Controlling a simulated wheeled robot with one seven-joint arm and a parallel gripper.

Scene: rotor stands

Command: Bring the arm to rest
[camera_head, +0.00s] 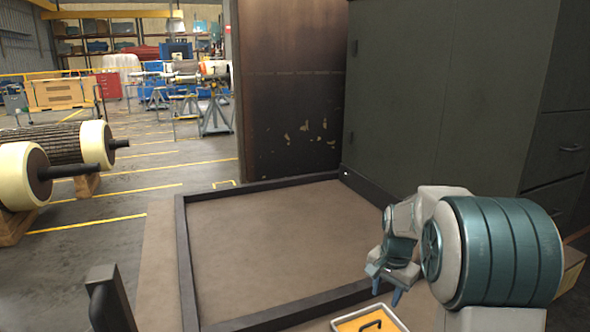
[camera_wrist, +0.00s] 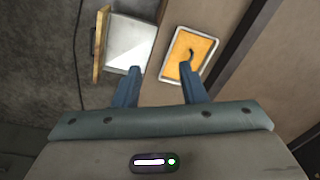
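My gripper (camera_head: 387,291) is at the lower right of the head view, with its fingers pointing down. In the wrist view its two blue fingers (camera_wrist: 161,78) stand apart with nothing held between them.
A metal-rimmed tray (camera_head: 337,324) with an orange inside and a dark curved piece is below my gripper; the tray also shows in the wrist view (camera_wrist: 160,74). A grey-white panel with a wooden edge (camera_wrist: 128,45) lies beside it. A dark cabinet (camera_head: 440,95) stands behind my arm.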

